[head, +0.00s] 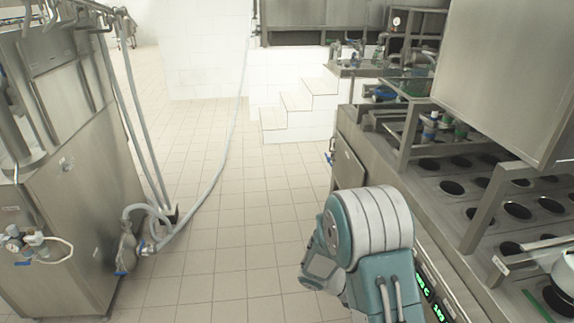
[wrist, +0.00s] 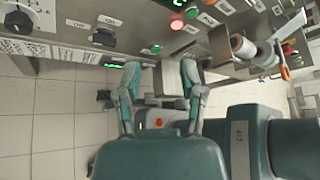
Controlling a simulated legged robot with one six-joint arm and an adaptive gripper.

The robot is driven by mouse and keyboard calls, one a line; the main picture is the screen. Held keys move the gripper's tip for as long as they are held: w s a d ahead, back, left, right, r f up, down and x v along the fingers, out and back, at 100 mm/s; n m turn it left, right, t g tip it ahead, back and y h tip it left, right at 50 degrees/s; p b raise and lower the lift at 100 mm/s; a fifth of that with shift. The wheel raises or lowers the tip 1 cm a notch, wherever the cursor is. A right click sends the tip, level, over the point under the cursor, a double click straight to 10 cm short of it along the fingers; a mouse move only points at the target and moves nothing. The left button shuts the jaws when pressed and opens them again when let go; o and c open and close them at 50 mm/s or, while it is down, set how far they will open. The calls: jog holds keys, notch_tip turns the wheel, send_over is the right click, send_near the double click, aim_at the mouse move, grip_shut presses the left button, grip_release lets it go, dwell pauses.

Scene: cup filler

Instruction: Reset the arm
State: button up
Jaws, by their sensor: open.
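My gripper (wrist: 157,78) shows in the wrist view with its two teal and grey fingers spread apart and nothing between them. It hangs over the tiled floor, just below the front edge of a steel control panel. In the head view my teal arm (head: 370,225) is folded at the lower middle, in front of the cup filler machine (head: 350,115) on the right. The fingers are not clearly seen in the head view.
The control panel (wrist: 140,22) carries knobs, lit buttons and labels close to my fingers. The machine's top has rows of round cup holes (head: 518,211). A steel cabinet with hoses (head: 75,180) stands at left. Tiled floor (head: 225,230) is clear between, with white steps (head: 300,105) behind.

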jog(key=s+a+r+m+t+y, duration=0.4)
jog(key=s+r+m+y, duration=0.2)
jog(key=r+m, duration=0.5)
jog(key=s+a+r+m+t+y, duration=0.4)
jog(key=s+r+m+y, duration=0.3)
jog(key=s+r+m, duration=0.3)
notch_tip(320, 180, up, 4)
jog(key=shift+s+a+f+m+t, duration=0.2)
jog(key=shift+m+t, duration=0.3)
jog(key=shift+m, duration=0.7)
jog(key=shift+w+d, duration=0.1)
